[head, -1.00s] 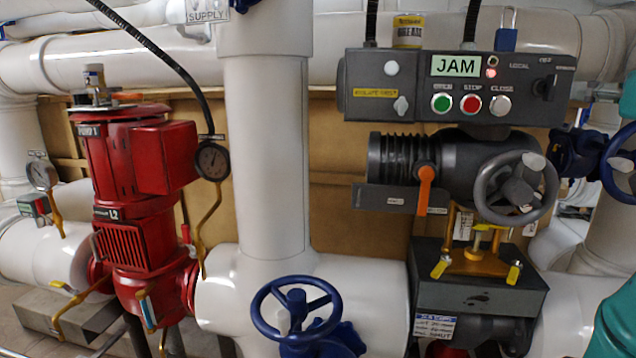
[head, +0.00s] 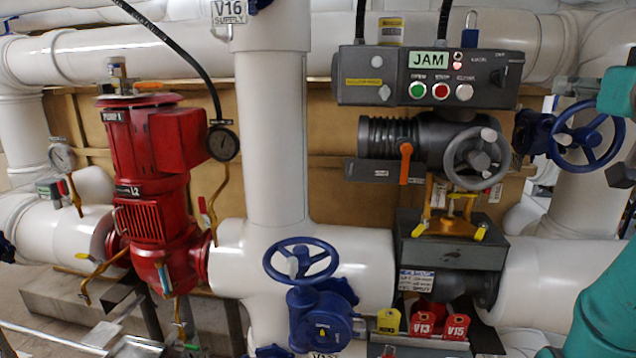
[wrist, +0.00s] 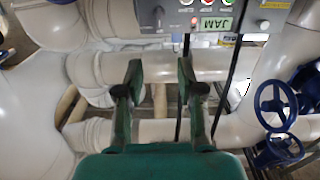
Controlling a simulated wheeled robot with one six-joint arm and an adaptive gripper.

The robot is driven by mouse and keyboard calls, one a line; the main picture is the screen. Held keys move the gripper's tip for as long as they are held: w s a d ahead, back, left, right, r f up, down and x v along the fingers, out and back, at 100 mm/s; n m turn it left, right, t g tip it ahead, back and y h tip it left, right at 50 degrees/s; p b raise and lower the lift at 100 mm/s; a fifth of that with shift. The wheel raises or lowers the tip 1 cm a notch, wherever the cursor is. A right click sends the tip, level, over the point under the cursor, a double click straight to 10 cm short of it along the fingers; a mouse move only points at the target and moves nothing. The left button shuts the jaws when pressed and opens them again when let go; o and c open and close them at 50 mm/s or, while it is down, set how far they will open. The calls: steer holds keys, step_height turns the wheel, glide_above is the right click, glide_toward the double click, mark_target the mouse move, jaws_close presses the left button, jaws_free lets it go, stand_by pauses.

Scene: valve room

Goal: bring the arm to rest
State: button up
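Teal parts of my arm (head: 612,305) stand at the right edge of the head view. The fingertips cannot be made out there.
A grey actuator panel (head: 428,78) shows "JAM" above a grey handwheel (head: 477,158). A blue handwheel (head: 300,261) is low centre; another blue handwheel (head: 587,133) is near my arm. A red pump (head: 150,190) stands left. White pipes (head: 275,140) surround these.

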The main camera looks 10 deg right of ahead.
steer(key=w+a+f+y, duration=0.15)
steer(key=w+f, duration=0.25)
steer(key=f, duration=0.9)
steer(key=w+a+f, duration=0.2)
steer(key=w+f, duration=0.1)
steer(key=f, duration=1)
steer(key=s+a+f, duration=0.2)
steer(key=a+f, duration=0.1)
steer(key=f, duration=0.4)
steer(key=s+a+f+g, duration=0.1)
steer(key=s+a+f, duration=0.1)
steer(key=f, duration=0.5)
steer(key=s+a+f, duration=0.3)
steer(key=f, duration=0.5)
steer(key=s+a+f+y, duration=0.1)
steer(key=s+a+f, duration=0.25)
steer(key=s, duration=0.25)
steer(key=s+a+f+n, duration=0.1)
steer(key=s+a+f, duration=0.1)
steer(key=s+f, duration=0.35)
steer(key=s+a+f+y, duration=0.1)
steer(key=s+a+f, duration=0.25)
steer(key=s, duration=0.35)
steer(key=s+a+n+g+y, duration=0.1)
steer(key=s+a+n, duration=0.1)
steer(key=s, duration=1.8)
steer(key=shift+s+a+f+g, duration=0.3)
steer(key=shift+a, duration=0.15)
steer(key=shift+y, duration=0.25)
